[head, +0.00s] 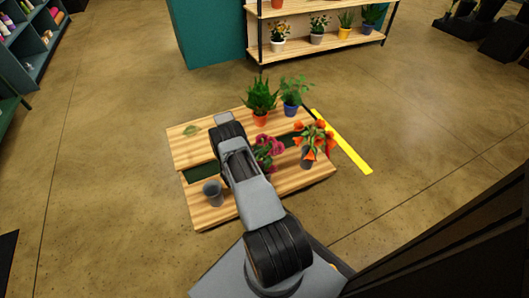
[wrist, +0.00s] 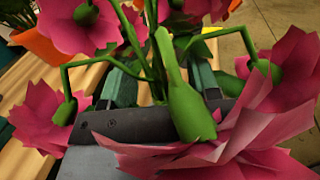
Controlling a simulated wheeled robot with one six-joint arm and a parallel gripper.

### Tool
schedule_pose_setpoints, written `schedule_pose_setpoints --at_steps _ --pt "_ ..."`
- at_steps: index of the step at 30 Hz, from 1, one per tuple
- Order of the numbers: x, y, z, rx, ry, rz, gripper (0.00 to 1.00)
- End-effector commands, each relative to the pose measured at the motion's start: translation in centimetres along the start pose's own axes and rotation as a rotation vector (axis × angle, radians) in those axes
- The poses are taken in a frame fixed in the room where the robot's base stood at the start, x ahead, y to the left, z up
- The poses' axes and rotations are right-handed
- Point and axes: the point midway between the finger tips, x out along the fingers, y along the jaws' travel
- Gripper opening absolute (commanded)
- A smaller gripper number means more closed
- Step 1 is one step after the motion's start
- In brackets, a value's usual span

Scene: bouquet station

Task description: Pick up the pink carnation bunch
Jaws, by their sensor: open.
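The pink carnation bunch (head: 268,152) is at the middle of the wooden station, partly hidden behind my arm in the head view. In the wrist view its pink blooms (wrist: 262,128) and green stems crowd close around the camera. My gripper (wrist: 160,80) is open, with its two greenish fingers pointing away from the camera. Green stems cross the view between and in front of the fingers. I cannot tell whether the fingers touch them. The bunch's lower stems and any container are hidden. In the head view my arm hides the gripper.
A grey cup (head: 212,192) stands on the front left of the wooden station (head: 285,182). Potted plants in a red-orange pot (head: 260,117) and a blue pot (head: 291,110) stand behind. A yellow floor strip (head: 342,143) lies right.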

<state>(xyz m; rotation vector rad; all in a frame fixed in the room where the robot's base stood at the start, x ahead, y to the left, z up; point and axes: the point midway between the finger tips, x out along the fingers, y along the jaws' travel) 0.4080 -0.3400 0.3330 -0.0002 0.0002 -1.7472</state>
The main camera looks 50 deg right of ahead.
Motion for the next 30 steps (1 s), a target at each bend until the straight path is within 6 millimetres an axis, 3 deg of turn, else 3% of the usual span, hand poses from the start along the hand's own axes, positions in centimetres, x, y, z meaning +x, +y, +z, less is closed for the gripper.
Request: schedule_pose_setpoints --at_steps 2,18,30 --pt "-0.02 0.01 0.01 0.0 0.0 0.0 0.51" --pt "-0.04 0.03 0.02 0.001 0.0 0.0 0.0" --pt "-0.04 0.06 0.52 0.001 -0.001 0.0 0.0"
